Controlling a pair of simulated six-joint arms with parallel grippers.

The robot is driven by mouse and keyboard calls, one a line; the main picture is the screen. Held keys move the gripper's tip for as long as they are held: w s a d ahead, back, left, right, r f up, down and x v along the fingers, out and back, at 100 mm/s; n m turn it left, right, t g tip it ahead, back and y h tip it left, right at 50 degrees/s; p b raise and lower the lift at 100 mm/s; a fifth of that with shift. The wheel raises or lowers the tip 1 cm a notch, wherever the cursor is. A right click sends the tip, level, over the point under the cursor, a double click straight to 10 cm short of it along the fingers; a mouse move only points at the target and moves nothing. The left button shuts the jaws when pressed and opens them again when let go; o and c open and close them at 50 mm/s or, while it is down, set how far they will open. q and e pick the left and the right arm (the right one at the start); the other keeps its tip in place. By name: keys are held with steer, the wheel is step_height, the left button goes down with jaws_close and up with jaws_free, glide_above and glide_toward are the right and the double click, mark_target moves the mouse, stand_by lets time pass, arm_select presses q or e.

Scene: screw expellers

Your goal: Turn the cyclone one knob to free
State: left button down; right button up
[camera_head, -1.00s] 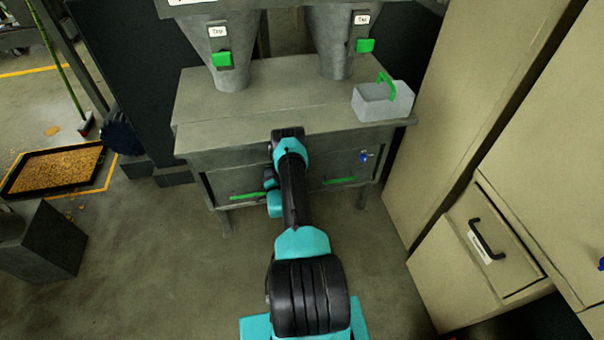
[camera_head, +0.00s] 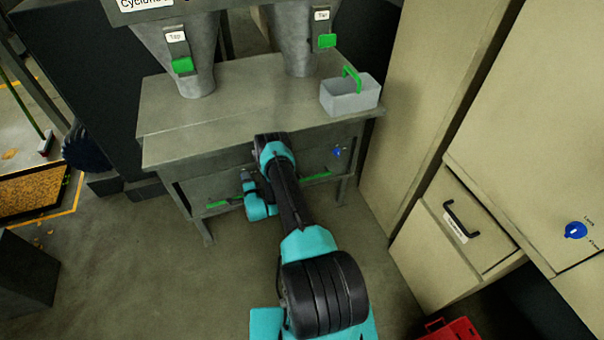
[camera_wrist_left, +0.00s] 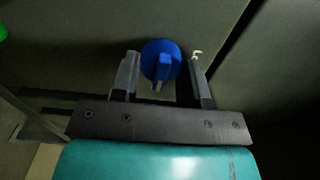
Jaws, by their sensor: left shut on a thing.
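A round blue knob (camera_wrist_left: 153,50) with a raised grip bar shows in the left wrist view, on a grey panel. My left gripper (camera_wrist_left: 163,72) is shut on this knob, with one finger on each side of it. In the head view my left gripper (camera_head: 247,178) is at the front of the grey bench (camera_head: 210,115), near its left panel. My arm hides the held knob there. Another blue knob (camera_head: 337,152) sits on the bench's right front panel. My right gripper is not in view.
Green handles (camera_head: 218,205) run low along the bench front. A grey box with a green handle (camera_head: 350,97) stands on top, beside two funnels (camera_head: 190,60). A beige cabinet (camera_head: 430,110) with another blue knob (camera_head: 575,231) stands at right. A red crate (camera_head: 452,330) is at bottom right.

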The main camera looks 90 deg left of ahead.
arm_select(q)
steer(key=c, duration=0.6)
jaws_free()
steer(key=shift+c, duration=0.2)
steer(key=v, duration=1.7)
steer(key=shift+w+d, duration=0.15)
